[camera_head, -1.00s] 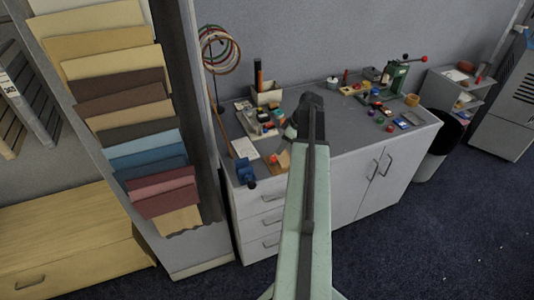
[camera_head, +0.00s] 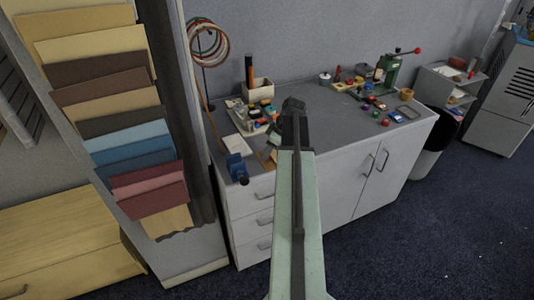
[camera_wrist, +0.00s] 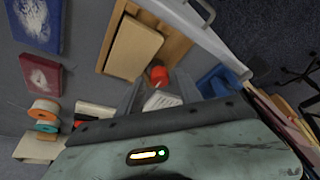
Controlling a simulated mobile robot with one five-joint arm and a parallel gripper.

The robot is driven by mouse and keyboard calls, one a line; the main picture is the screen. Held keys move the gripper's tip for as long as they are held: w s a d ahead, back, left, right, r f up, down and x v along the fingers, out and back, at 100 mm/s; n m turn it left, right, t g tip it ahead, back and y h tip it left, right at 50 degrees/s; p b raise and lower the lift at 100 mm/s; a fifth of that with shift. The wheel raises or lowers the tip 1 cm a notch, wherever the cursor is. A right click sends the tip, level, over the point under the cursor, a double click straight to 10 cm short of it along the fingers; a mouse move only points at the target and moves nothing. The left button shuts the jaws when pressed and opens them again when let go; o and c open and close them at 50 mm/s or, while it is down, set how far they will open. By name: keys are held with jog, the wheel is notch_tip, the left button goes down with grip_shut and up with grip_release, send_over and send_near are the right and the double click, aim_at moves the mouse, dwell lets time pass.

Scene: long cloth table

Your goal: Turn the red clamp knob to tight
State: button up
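A small red knob-like thing (camera_wrist: 158,75) shows in the wrist view, beyond and between the two grey fingers of my gripper (camera_wrist: 158,97). It looks like the red clamp knob, but its setting cannot be read. The fingers stand apart, with a gap between them and nothing held. In the head view my gripper (camera_head: 293,112) is a dark shape over the left part of the grey cabinet top, and its fingers cannot be made out. The red knob is not clearly seen there; my arm covers part of that area.
A blue clamp or vise (camera_head: 236,168) sits at the cabinet's front left corner and also shows in the wrist view (camera_wrist: 222,80). A wooden tray with a tan block (camera_wrist: 133,48) lies near the fingers. A green press (camera_head: 388,72) stands at the back right.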

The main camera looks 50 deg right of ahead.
grip_shut()
jog(key=shift+a, duration=0.15)
jog(key=shift+m, duration=0.3)
jog(key=m+h, duration=0.1)
jog(key=m, duration=0.1)
jog(key=m+h, duration=0.1)
jog(key=m, duration=0.1)
jog(key=shift+a+t, duration=0.15)
jog(key=shift+t, duration=0.15)
jog(key=m, duration=0.2)
jog(key=m+h, duration=0.1)
jog(key=m, duration=0.1)
jog(key=shift+w+m+h, duration=0.1)
jog(key=shift+m+h, duration=0.2)
jog(key=shift+m, duration=0.1)
jog(key=m, duration=0.2)
jog(key=m+g+h, duration=0.1)
jog(key=m, duration=0.1)
jog(key=shift+w+a+m+h, duration=0.1)
jog(key=shift+w+m+h, duration=0.05)
jog(key=shift+m+h, duration=0.15)
jog(key=shift+m+g+h, duration=0.4)
jog(key=shift+m+g, duration=0.5)
jog(key=shift+m, duration=1)
jog(key=shift+a, duration=0.1)
